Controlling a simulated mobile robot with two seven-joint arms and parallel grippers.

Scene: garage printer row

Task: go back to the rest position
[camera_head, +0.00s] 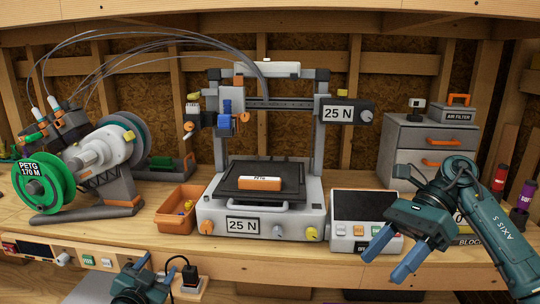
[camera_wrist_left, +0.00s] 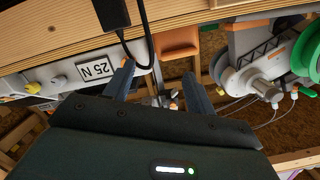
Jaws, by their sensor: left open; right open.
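My left gripper (camera_head: 157,266) is low in the head view, in front of the workbench's front edge and below the orange bin. Its fingers are apart with nothing between them, as the left wrist view also shows (camera_wrist_left: 157,67). My right gripper (camera_head: 386,264) hangs in front of the control box at the right, with its blue fingers spread and empty. Its arm comes in from the right. Neither gripper visibly holds anything.
A printer (camera_head: 262,218) marked 25 N stands mid-bench with an orange block (camera_head: 261,183) on its bed. An orange bin (camera_head: 176,212), a green spool (camera_head: 44,187), a control box (camera_head: 352,207) and a grey drawer cabinet (camera_head: 408,140) stand around it. A black plug and cable (camera_head: 189,276) are beside my left gripper.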

